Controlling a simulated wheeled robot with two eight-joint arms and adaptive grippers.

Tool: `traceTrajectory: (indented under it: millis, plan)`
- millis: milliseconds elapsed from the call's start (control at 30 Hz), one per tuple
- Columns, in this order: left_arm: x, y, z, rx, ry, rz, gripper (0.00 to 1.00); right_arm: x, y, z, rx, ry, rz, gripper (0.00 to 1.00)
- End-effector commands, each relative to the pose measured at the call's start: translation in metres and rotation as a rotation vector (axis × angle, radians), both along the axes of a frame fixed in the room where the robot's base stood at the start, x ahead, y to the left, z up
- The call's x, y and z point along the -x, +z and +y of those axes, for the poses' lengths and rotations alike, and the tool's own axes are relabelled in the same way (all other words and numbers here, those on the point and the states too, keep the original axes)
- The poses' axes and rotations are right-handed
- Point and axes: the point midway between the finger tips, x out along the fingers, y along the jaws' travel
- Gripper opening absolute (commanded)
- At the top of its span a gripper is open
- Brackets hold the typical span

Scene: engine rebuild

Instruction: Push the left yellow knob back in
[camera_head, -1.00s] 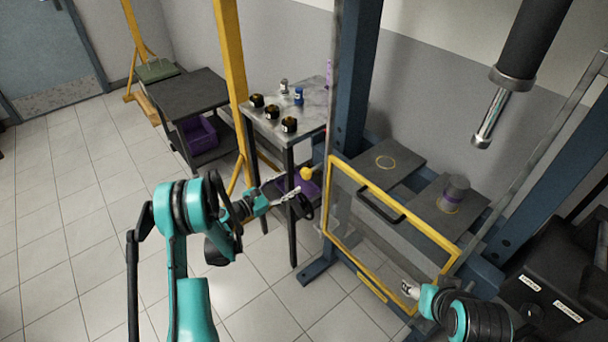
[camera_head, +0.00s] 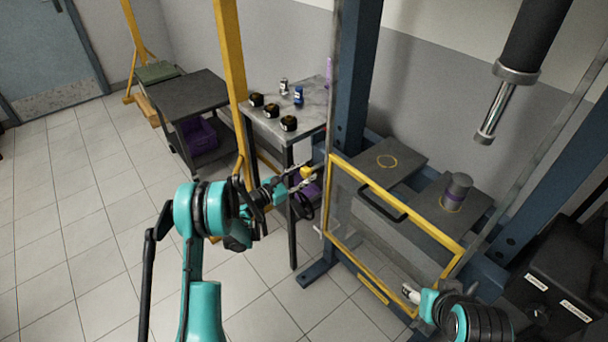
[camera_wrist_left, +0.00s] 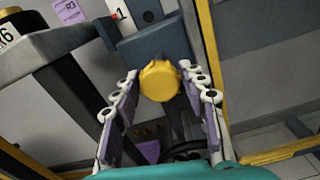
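The yellow knob (camera_head: 306,172) is beside the blue press column, left of the yellow-framed guard. In the left wrist view the round yellow knob (camera_wrist_left: 160,80) faces me, on a blue-grey bracket. My left gripper (camera_head: 300,177) is at the knob. Its two fingers stand apart on either side of the knob, with gaps showing in the left wrist view; I see no clear contact. My right gripper (camera_head: 411,293) is at the guard's lower right corner, partly hidden, its fingers too small to read. I see only one yellow knob.
The guard's yellow frame (camera_head: 338,240) stands right of my left gripper. A grey-topped table (camera_head: 270,124) with several small jars is behind it. A black handwheel (camera_head: 303,206) is just below the gripper. Open tiled floor lies at left.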

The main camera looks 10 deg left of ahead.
Motion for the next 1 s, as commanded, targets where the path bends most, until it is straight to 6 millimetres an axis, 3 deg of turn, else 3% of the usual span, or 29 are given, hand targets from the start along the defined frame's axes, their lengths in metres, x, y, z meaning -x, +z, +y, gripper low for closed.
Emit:
traceTrajectory:
  millis: [33,100,133,267,500,767,800,867,1000]
  plan:
    - [0.0,0.0,0.0,0.0,0.0,0.0,0.22,0.0,0.0,0.0,0.0,0.0,0.0,0.56]
    - [0.0,0.0,0.0,0.0,0.0,0.0,0.04,0.0,0.0,0.0,0.0,0.0,0.0,0.56]
    - [0.0,0.0,0.0,0.0,0.0,0.0,0.0,0.0,0.0,0.0,0.0,0.0,0.0,0.56]
    - [-0.001,0.0,-0.001,0.0,-0.001,0.0,0.0,0.0,0.0,0.0,0.0,0.0,0.0,0.56]
    - [-0.022,0.0,-0.018,0.0,-0.002,0.0,0.0,0.0,0.0,0.0,0.0,0.0,0.0,0.56]
    - [-0.023,0.0,-0.018,0.0,0.0,0.0,0.0,0.0,0.0,0.0,0.0,0.0,0.0,0.56]
    - [-0.023,0.0,-0.018,0.0,0.0,0.0,0.45,0.0,0.0,0.0,0.0,0.0,0.0,0.56]
    - [-0.023,0.0,-0.018,0.0,0.0,0.0,0.56,0.0,0.0,0.0,0.0,0.0,0.0,0.56]
    - [-0.023,0.0,-0.018,0.0,0.0,0.0,0.56,0.0,0.0,0.0,0.0,0.0,0.0,0.56]
